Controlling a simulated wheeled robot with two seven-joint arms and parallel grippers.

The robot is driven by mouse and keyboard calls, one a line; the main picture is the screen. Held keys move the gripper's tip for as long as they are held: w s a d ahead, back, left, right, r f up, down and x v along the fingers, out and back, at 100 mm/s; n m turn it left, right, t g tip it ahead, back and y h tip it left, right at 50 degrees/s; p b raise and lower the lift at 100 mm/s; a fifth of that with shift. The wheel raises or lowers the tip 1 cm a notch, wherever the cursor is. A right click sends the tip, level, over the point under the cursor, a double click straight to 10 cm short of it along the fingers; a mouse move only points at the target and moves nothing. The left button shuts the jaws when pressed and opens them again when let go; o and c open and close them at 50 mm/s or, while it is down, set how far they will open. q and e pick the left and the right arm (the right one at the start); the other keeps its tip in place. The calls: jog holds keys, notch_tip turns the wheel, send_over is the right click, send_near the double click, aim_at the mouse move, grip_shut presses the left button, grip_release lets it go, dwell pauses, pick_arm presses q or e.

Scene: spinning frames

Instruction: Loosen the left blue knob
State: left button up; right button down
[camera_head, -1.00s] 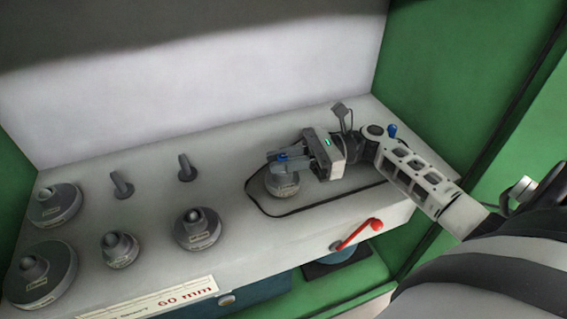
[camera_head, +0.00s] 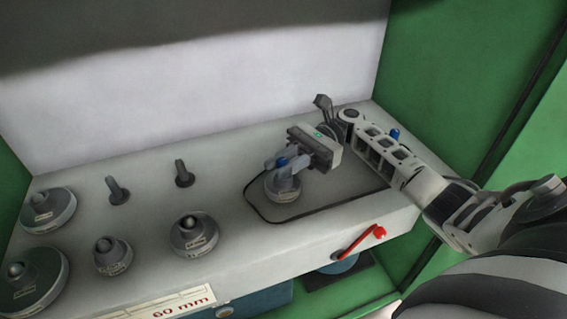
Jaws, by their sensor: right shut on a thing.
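The left blue knob (camera_head: 281,162) sits on top of a round grey spinning frame (camera_head: 283,189) inside the black-outlined area of the grey bench. My right gripper (camera_head: 283,165) reaches in from the right and is shut on the blue knob, its fingers on either side of it. The fingers hide part of the knob. A second blue knob (camera_head: 395,134) stands farther right, partly behind my right arm. My left gripper is not in view.
Several round grey weights with knobs, such as this one (camera_head: 195,236), stand on the bench's left half. Two bare upright pegs (camera_head: 184,174) are behind them. A red-handled crank (camera_head: 362,240) is on the bench front. Green walls enclose the sides.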

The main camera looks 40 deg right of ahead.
aim_at(282, 159)
jog(key=shift+a, duration=0.1)
jog(key=c, duration=1.4)
grip_release()
jog(key=shift+o, duration=0.2)
